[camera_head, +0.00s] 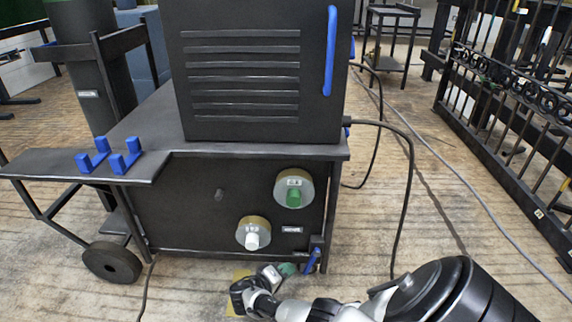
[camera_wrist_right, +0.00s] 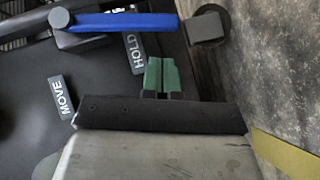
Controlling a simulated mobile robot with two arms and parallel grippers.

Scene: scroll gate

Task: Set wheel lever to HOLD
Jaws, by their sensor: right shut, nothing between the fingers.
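The blue wheel lever (camera_wrist_right: 125,22) extends right from its dark pivot (camera_wrist_right: 62,18) in the right wrist view. Its blue bar passes just above the HOLD label (camera_wrist_right: 135,52). The MOVE label (camera_wrist_right: 62,96) is lower left, away from the bar. In the head view the lever (camera_head: 313,260) is at the cart's lower right corner. My right gripper (camera_head: 287,269) is low, just left of the lever. Its green fingertips (camera_wrist_right: 162,75) are together and empty, close to the HOLD label and apart from the bar in the wrist picture. My left gripper is out of view.
The dark welding-type cart (camera_head: 180,215) carries a louvred box (camera_head: 250,70) and a front panel with a green connector (camera_head: 294,197) and a white connector (camera_head: 252,240). Black cables (camera_head: 408,170) run over the floor at right. A metal gate (camera_head: 510,120) stands at far right.

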